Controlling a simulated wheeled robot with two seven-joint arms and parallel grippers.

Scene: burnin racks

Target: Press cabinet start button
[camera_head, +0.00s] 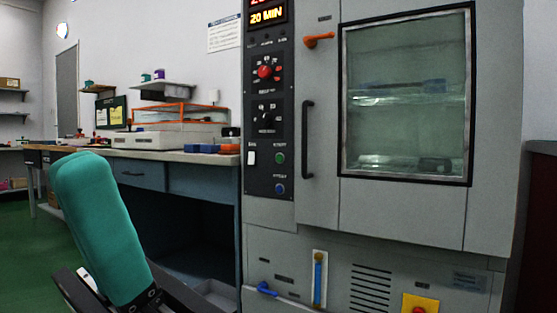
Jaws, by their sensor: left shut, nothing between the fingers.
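The grey cabinet (320,218) stands at the centre right. Its dark control panel (258,215) carries a red knob (265,72), a black knob (267,117), a white switch (251,158), a green button (280,158) and a blue button (280,188). The small labels are too blurred to read, so I cannot tell which button is marked start. The display (268,15) reads 20 MIN. My left gripper (150,299) shows only in part at the bottom edge, shut and empty, below and left of the panel and apart from it. My right gripper is out of view.
The cabinet's glass door is shut, with a black handle (307,140) and an orange latch (319,40). A blue lever (267,289) and a yellow plate (420,304) are low on its front. A workbench (190,157) with equipment stands left of it.

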